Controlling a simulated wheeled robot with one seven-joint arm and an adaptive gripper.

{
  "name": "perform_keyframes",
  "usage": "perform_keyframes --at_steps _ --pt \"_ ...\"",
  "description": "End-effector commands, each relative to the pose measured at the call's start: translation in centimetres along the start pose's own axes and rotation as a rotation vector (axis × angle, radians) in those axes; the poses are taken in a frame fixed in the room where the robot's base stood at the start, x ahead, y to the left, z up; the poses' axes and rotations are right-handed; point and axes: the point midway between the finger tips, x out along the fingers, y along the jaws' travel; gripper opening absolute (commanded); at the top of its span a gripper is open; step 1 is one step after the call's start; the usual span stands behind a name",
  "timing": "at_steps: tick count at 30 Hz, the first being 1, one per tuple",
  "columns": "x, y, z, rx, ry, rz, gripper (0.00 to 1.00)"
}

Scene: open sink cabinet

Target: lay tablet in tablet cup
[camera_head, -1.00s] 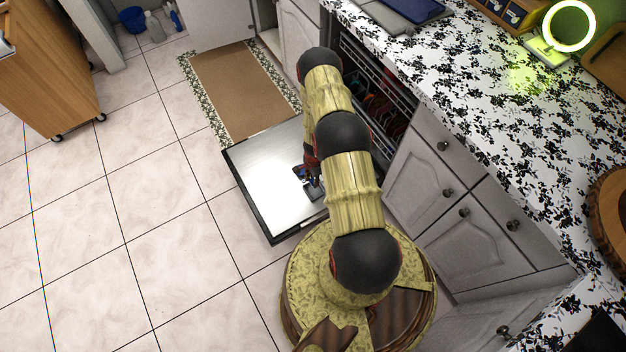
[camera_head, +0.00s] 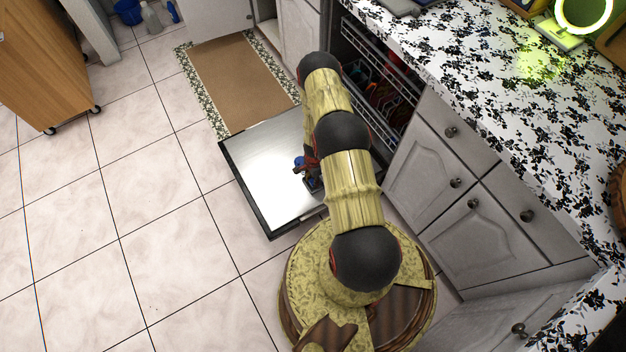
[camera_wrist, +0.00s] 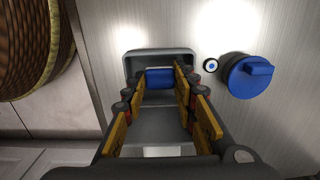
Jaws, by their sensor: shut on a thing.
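In the wrist view my gripper (camera_wrist: 159,92) is shut on a small blue tablet (camera_wrist: 159,78), held between its fingertips. The dark grey tablet cup (camera_wrist: 160,55) is a recess set in the inside of the open dishwasher door. The tablet shows within the outline of the cup, near its far wall. I cannot tell whether it touches the cup floor. In the head view my arm hides most of the cup, and my gripper (camera_head: 309,174) is partly seen low over the door.
A round blue cap (camera_wrist: 250,76) sits on the door just right of the cup. The flat dishwasher door (camera_head: 263,160) lies open, with racks (camera_head: 382,84) behind it. Cabinets (camera_head: 430,150) stand to the right.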

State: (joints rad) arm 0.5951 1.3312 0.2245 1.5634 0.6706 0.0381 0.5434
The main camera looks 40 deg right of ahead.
Motion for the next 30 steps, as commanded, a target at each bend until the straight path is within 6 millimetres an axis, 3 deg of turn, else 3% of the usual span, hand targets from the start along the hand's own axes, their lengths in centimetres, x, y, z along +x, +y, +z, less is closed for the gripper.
perform_keyframes --at_steps 9,10,20,30 --pt "0.18 -0.02 -0.01 0.000 0.000 0.000 0.15" --pt "0.18 -0.01 -0.01 0.000 0.000 0.000 0.30" --pt "0.19 -0.01 -0.01 0.000 0.000 0.000 0.48" --pt "0.17 -0.04 -0.02 0.000 0.000 -0.001 0.49"
